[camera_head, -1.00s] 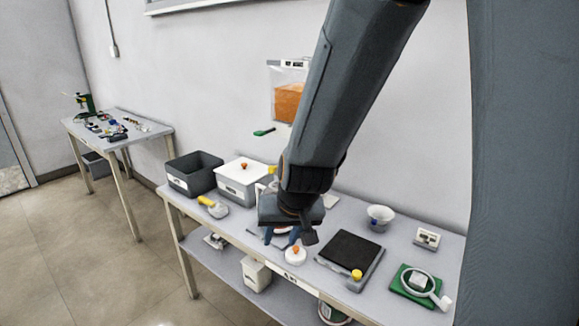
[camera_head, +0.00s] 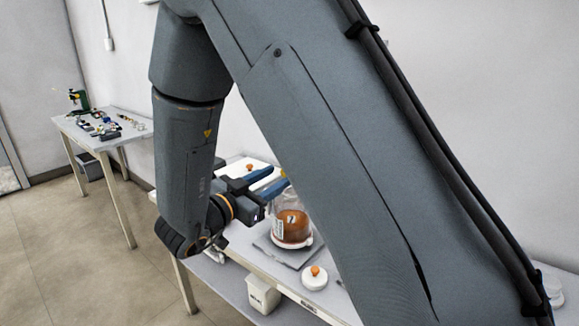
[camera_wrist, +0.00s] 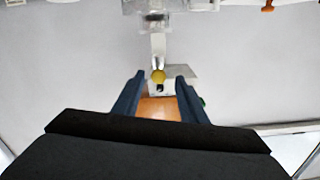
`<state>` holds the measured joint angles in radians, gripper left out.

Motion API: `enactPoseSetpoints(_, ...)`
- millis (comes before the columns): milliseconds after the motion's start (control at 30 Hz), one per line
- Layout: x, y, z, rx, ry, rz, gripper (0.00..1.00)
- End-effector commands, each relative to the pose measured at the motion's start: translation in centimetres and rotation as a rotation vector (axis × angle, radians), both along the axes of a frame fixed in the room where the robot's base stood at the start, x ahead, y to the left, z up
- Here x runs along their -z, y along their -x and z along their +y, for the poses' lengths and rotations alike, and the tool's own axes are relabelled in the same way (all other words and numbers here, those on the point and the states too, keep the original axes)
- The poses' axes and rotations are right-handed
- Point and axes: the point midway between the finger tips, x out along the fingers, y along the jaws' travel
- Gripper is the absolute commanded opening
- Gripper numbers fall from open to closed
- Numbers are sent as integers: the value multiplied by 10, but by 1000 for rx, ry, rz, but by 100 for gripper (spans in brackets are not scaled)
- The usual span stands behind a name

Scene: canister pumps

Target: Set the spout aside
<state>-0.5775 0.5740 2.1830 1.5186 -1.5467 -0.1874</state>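My gripper (camera_head: 278,182) is level beside the upper part of a clear jar (camera_head: 291,222) holding orange-brown contents, on the table. In the wrist view my two blue fingers (camera_wrist: 158,82) are spread apart with a gap between them. An orange surface (camera_wrist: 160,108) shows lower down between the fingers. In the head view my arm hides much of the table, and I cannot make out the spout there.
A white round lid with an orange knob (camera_head: 315,274) lies at the table's front edge, right of the jar. A white lidded box (camera_head: 247,168) stands behind my gripper. A white container (camera_head: 263,294) sits on the lower shelf. A cluttered side table (camera_head: 100,128) stands at far left.

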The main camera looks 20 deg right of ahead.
Motion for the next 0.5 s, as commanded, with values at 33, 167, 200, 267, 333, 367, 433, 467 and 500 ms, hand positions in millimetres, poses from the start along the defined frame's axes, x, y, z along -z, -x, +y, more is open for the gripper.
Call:
enactPoseSetpoints(33, -1, -1, -4, 9, 3, -1, 39)
enactPoseSetpoints(167, -2, -9, -20, 16, 3, -2, 39)
enactPoseSetpoints(200, -2, -13, -26, 16, 4, -1, 39)
enactPoseSetpoints(267, -1, -19, -34, 17, 3, -1, 39)
enactPoseSetpoints(333, -1, -25, -43, 16, 4, -1, 39)
enactPoseSetpoints(367, -2, -28, -47, 16, 4, -1, 39)
enactPoseSetpoints(433, -2, -33, -53, 14, 3, -1, 39)
enactPoseSetpoints(467, -1, -35, -56, 14, 3, -1, 39)
enactPoseSetpoints(500, -1, -38, -58, 13, 3, -1, 39)
